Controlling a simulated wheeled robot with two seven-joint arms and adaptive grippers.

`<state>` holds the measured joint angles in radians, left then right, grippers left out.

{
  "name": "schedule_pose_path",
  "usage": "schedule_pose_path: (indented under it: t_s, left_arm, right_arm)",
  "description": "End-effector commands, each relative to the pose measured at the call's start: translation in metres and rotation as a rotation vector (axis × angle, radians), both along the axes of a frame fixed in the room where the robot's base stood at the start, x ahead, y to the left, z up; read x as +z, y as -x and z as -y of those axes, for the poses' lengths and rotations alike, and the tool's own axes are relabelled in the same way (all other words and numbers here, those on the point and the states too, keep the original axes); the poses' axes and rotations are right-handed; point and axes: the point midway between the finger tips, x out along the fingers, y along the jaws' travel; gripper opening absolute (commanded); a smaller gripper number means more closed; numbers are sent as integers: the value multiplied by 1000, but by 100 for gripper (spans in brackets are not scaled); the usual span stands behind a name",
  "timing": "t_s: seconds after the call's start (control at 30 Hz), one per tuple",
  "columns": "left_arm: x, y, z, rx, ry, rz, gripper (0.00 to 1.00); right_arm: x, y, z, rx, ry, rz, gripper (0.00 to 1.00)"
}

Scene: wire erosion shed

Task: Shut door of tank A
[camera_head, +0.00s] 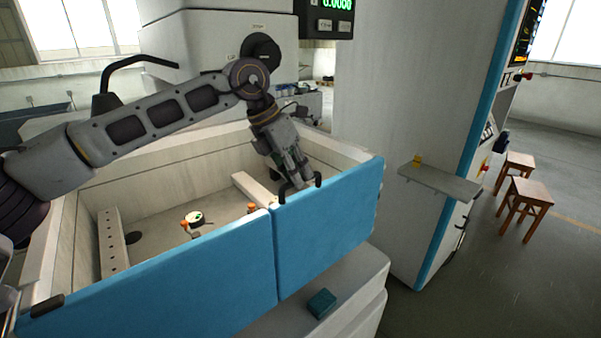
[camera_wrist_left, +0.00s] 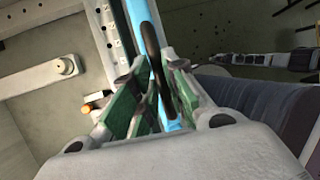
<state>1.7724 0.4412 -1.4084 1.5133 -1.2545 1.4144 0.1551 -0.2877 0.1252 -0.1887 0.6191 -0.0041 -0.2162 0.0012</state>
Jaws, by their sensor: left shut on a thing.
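An open-topped tank (camera_head: 62,245) with pale walls fills the lower left of the head view. Its front has two blue panels, a left one (camera_head: 170,280) and a right one (camera_head: 330,215), with a narrow seam between them. A black handle (camera_head: 317,180) stands at the top edge of the right panel. My left gripper (camera_head: 298,186) is shut on this handle from above. In the left wrist view the green-padded fingers (camera_wrist_left: 155,98) straddle the black handle (camera_wrist_left: 150,45) beside the blue panel edge (camera_wrist_left: 138,10). I cannot read a tank letter. My right gripper is out of view.
Inside the tank are a drilled bar (camera_head: 112,245), a small round part (camera_head: 193,217) and orange-topped clamps. A teal block (camera_head: 322,302) lies on the ledge below the right panel. A tall cabinet with a small shelf (camera_head: 440,182) stands to the right, with stools (camera_head: 528,193) beyond.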

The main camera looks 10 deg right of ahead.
Motion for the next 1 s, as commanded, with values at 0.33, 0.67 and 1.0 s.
schedule_pose_path:
  t_s: [0.33,0.67,1.0]
  left_arm:
    - [4,-4,-3,8,4,11,28]
    - [2,-2,-2,5,1,6,35]
    - [14,-1,-7,5,1,6,35]
  right_arm:
    - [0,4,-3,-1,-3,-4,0]
    - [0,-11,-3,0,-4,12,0]
    - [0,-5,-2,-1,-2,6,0]
